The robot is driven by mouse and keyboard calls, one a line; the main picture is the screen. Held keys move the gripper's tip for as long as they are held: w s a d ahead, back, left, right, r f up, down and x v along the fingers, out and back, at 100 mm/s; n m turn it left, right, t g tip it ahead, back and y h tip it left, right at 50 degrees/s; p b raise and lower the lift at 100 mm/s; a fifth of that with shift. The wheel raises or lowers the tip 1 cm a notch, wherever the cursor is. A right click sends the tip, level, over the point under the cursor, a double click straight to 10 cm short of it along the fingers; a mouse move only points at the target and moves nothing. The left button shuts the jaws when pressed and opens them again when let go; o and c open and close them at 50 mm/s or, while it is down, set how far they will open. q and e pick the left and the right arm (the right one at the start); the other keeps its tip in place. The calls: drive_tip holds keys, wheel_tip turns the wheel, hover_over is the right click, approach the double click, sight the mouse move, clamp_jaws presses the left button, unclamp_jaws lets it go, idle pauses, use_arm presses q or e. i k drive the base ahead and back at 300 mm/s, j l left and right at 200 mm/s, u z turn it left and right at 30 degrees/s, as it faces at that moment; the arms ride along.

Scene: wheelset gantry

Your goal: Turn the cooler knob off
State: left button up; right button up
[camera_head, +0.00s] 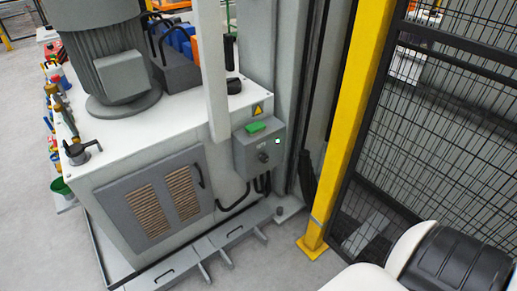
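A small grey control box (259,151) is fixed to the right end of the white machine cabinet. A dark knob (263,157) sits low on its front face. The knob's setting is too small to read. A green part (256,127) is on top of the box, and a small pale light (278,141) shows at its right. Black cables run from under the box. Neither of my grippers is in view. A white and black rounded part, probably my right arm, shows at the lower right, well apart from the box.
The white cabinet (115,177) carries a large grey motor (104,50) and has a vented door (155,198). A yellow post (350,120) and black mesh fence (440,130) stand right of the box. A low grey tray (190,262) edges the cabinet's base. Floor in front is clear.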

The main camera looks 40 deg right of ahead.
sight(264, 158)
drive_tip(key=z, duration=1.25)
